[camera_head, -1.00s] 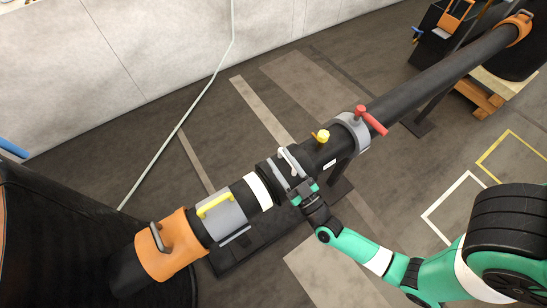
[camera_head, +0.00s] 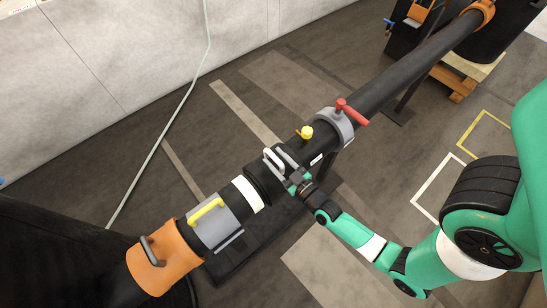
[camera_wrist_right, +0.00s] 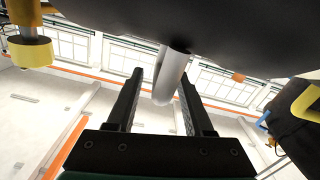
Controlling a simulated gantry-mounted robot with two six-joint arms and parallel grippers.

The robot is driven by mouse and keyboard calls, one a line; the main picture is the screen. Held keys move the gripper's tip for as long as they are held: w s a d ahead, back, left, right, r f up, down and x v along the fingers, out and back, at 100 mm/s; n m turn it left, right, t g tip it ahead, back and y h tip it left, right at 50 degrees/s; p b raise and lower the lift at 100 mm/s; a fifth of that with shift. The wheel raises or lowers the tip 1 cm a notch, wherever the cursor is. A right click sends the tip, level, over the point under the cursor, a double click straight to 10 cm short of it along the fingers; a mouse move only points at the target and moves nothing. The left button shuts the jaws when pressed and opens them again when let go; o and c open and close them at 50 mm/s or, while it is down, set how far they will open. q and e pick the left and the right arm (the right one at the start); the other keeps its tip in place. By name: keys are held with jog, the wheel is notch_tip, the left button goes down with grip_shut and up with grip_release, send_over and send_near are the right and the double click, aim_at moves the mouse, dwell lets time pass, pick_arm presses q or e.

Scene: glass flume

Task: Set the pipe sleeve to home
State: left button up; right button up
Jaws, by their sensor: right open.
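A black pipe runs diagonally in the head view. A black sleeve (camera_head: 259,181) with a white handle (camera_head: 271,159) sits around it near the middle, right beside a white band (camera_head: 249,194). I take this as the pipe sleeve, though no label shows. My right gripper (camera_head: 290,163) is open at the pipe, close to the right of the white handle. In the right wrist view, a pale handle (camera_wrist_right: 171,75) shows between the open fingers (camera_wrist_right: 160,100), below the dark pipe; contact is unclear. My left gripper is out of view.
Also on the pipe are a grey clamp with a yellow handle (camera_head: 206,210), an orange collar (camera_head: 165,265), a yellow knob (camera_head: 305,132) and a red handle (camera_head: 351,111) on a grey ring. A pallet (camera_head: 455,83) lies far right. Open floor surrounds the pipe.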

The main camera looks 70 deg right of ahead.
jog(key=shift+w+d, duration=0.35)
jog(key=shift+w, duration=0.2)
grip_shut()
dwell(1.0)
